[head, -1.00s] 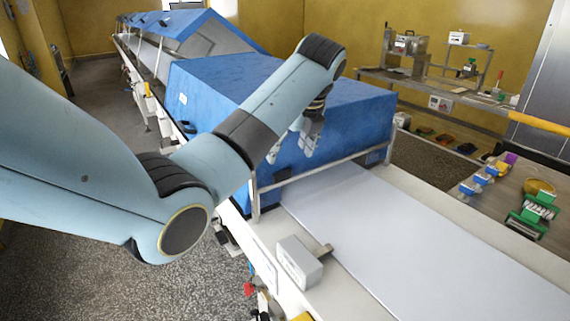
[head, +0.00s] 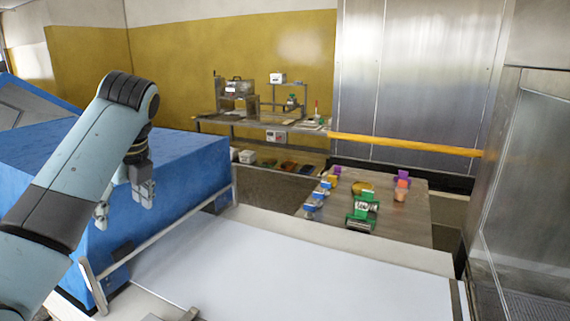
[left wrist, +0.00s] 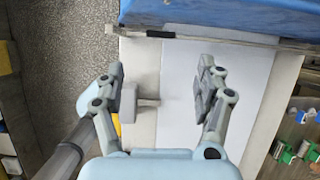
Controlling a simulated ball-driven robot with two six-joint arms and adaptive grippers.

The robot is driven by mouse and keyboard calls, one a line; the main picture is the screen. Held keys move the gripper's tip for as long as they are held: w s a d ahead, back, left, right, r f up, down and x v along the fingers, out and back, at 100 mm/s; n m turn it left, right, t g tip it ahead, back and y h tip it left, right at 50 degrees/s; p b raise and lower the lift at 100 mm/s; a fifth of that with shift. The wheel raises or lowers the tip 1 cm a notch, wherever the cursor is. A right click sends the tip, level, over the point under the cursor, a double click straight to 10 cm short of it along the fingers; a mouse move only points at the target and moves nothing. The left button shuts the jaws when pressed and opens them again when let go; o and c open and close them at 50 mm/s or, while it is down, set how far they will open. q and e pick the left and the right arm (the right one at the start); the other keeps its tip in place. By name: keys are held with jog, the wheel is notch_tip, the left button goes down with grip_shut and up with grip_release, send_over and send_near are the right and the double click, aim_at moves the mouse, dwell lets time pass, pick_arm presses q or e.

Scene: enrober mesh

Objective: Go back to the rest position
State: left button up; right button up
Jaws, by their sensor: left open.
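My left arm comes in from the left in the head view. My left gripper (head: 122,198) hangs below its wrist, in front of the blue machine cover (head: 180,160). In the left wrist view the left gripper (left wrist: 163,90) is open and empty, its two fingers wide apart above the white belt (left wrist: 182,115). The belt also shows in the head view (head: 290,275), with the gripper to its left. My right gripper is not in view.
A grey box on a bracket (left wrist: 147,103) stands at the belt's edge, between the fingers in the picture. A metal rail (head: 165,235) runs by the blue cover. A table (head: 405,215) with small coloured items stands beyond the belt. A steel cabinet (head: 535,180) is at right.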

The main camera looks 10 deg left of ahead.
pick_arm(q)
jog(key=s+d+f+n+t+h, duration=0.1)
jog(key=s+d+f+n, duration=0.3)
jog(key=s+f+n, duration=0.75)
jog(key=s+d+n+t+h, duration=0.1)
jog(key=s+d+n, duration=0.25)
jog(key=s, duration=0.55)
jog(key=s+d+n+t+h, duration=0.1)
jog(key=s+d+n, duration=0.1)
jog(key=s+n, duration=0.5)
jog(key=s+a+f+m+g+b, duration=0.15)
jog(key=f+b, duration=0.45)
jog(key=f, duration=1.4)
jog(key=s+a+f+g+b, duration=0.1)
jog(key=s+f+b, duration=0.4)
jog(key=f, duration=1.5)
jog(key=s+f+b, duration=0.5)
jog(key=s+f, duration=0.3)
jog(key=f, duration=0.3)
jog(key=s+f+b, duration=0.5)
jog(key=s+f, duration=0.3)
jog(key=f, duration=0.3)
jog(key=shift+a+g, duration=0.35)
jog(key=shift+a, duration=0.1)
jog(key=shift+w, duration=0.1)
